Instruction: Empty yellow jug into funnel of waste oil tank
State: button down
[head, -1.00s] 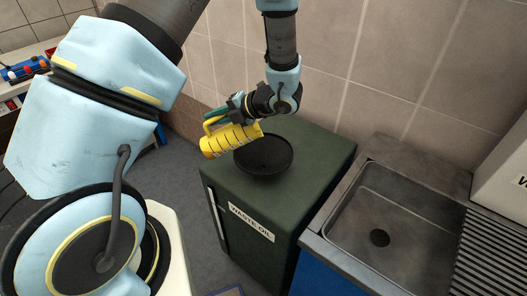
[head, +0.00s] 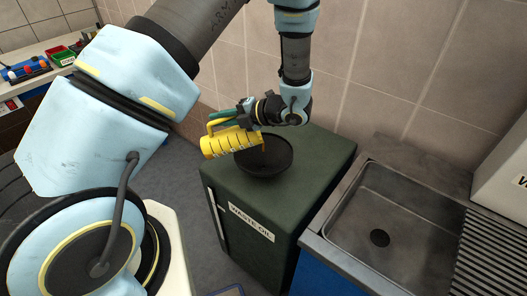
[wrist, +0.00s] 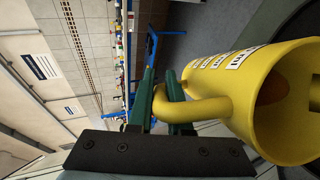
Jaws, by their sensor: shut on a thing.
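The yellow jug (head: 226,144) lies tipped almost onto its side, its mouth to the right over the black funnel (head: 264,166). My gripper (head: 222,117) is shut on the jug's handle, above the funnel's left side. In the wrist view the green fingers (wrist: 166,98) pinch the handle of the jug (wrist: 240,97), and brown-orange oil (wrist: 273,91) shows inside near the mouth. A thin brownish trace shows at the mouth in the head view, too small to tell for sure as a stream. The funnel sits on the dark green waste oil tank (head: 250,205).
A metal sink (head: 385,220) stands right of the tank, with a white box (head: 505,160) behind its ribbed drainboard. The tiled wall (head: 400,70) is close behind. A bench with coloured bins (head: 62,57) is at the far left. Grey floor lies left of the tank.

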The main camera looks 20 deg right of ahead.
jog(key=shift+s, duration=0.3)
dwell(0.5)
jog(key=shift+s+d+r+y, duration=0.1)
jog(key=shift+d+y, duration=0.25)
jog(key=shift+y, duration=0.05)
dwell(1.6)
jog(key=shift+d+t, duration=0.15)
jog(key=shift+t, duration=0.15)
jog(key=shift+s+d+r+m+y, duration=0.1)
jog(key=shift+d+r+m+y, duration=0.15)
jog(key=shift+m+y, duration=0.05)
dwell(0.9)
jog(key=shift+s+d+r+t+y, duration=0.15)
jog(key=shift+d+r+t+y, duration=0.15)
jog(key=shift+d+r+y, duration=0.1)
jog(key=shift+d, duration=0.1)
dwell(0.9)
